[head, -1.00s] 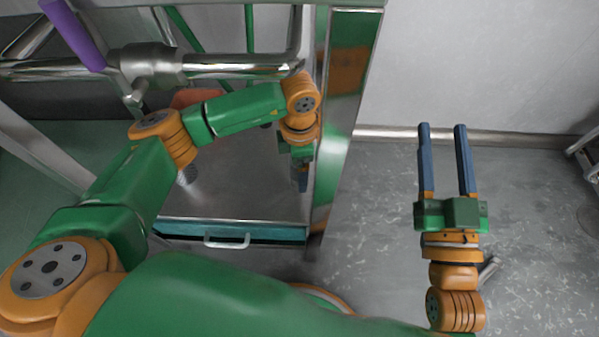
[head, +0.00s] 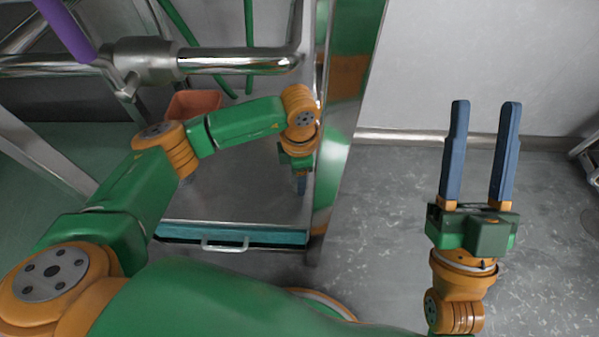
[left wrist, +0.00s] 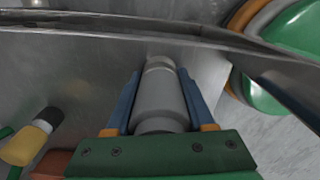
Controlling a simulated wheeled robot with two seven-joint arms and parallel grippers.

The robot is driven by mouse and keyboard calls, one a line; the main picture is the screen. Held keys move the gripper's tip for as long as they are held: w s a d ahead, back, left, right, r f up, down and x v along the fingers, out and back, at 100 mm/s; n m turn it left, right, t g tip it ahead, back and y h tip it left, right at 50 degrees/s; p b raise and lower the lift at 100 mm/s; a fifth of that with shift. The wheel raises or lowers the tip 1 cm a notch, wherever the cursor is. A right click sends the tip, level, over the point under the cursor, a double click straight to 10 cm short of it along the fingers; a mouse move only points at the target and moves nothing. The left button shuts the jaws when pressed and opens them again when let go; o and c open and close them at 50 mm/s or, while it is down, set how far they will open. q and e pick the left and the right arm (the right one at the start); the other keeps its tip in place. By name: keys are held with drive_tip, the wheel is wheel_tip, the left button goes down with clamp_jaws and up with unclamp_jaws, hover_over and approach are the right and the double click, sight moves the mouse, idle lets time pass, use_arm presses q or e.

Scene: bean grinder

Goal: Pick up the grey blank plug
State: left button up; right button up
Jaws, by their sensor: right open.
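The grey blank plug (left wrist: 160,100) shows in the left wrist view as a pale grey cylinder with a narrower far end. It lies between the two blue fingers of my left gripper (left wrist: 160,73). The fingers are very close to its sides; I cannot tell whether they press on it. In the head view my left gripper (head: 302,184) points down over the right side of the metal tray, and the plug is hidden there. My right gripper (head: 482,102) is open and empty, above the floor to the right.
The metal tray (head: 240,205) has a teal front edge with a handle (head: 225,244). A metal post (head: 340,150) stands right of my left gripper. An orange-red bin (head: 195,103) is behind my left arm. A yellow, black and white object (left wrist: 30,138) lies at left in the wrist view.

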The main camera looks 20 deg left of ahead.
use_arm(q)
clamp_jaws()
